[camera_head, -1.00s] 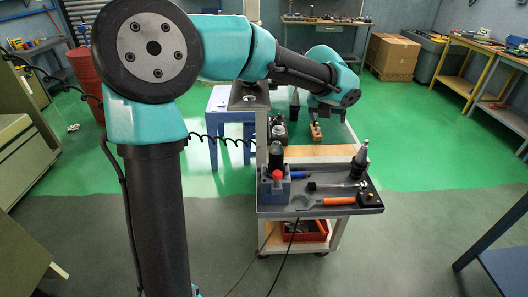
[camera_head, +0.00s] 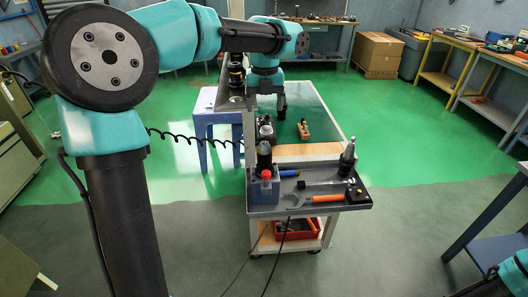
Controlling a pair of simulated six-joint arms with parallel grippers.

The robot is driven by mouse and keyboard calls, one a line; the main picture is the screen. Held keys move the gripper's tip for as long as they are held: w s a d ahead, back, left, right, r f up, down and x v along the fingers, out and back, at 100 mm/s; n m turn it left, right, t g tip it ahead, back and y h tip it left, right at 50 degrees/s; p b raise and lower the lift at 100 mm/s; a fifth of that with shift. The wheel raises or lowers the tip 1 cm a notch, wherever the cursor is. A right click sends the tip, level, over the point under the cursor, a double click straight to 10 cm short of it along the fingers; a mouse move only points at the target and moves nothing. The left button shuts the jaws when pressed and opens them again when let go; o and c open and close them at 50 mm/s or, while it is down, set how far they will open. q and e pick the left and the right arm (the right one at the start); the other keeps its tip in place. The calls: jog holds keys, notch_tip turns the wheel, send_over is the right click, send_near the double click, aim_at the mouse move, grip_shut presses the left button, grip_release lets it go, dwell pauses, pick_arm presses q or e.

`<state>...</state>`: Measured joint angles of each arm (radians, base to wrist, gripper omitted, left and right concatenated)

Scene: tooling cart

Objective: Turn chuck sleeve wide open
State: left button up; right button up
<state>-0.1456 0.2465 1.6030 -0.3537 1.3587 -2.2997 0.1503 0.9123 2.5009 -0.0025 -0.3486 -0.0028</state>
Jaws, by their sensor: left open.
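My left gripper (camera_head: 267,108) points down over the back left of the tooling cart (camera_head: 312,206), its dark fingers apart with nothing visible between them. A dark cylindrical part with a light band (camera_head: 236,74), which looks like the chuck, sits just left of the gripper at the grey upright. I cannot make out its sleeve clearly or tell how far its jaws are open. A gap seems to lie between it and the gripper. My right gripper is not in view.
The cart's front tray holds a blue block (camera_head: 264,190) with a black tool holder, an orange-handled wrench (camera_head: 314,199) and a cone-tipped holder (camera_head: 347,158). A red bin (camera_head: 297,228) is on the lower shelf.

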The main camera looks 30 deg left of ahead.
aim_at(264, 151)
pick_arm(q)
notch_tip(264, 151, down, 17)
jog(key=shift+f, duration=0.15)
dwell(0.5)
jog(key=c, duration=0.9)
jog(key=shift+c, duration=0.2)
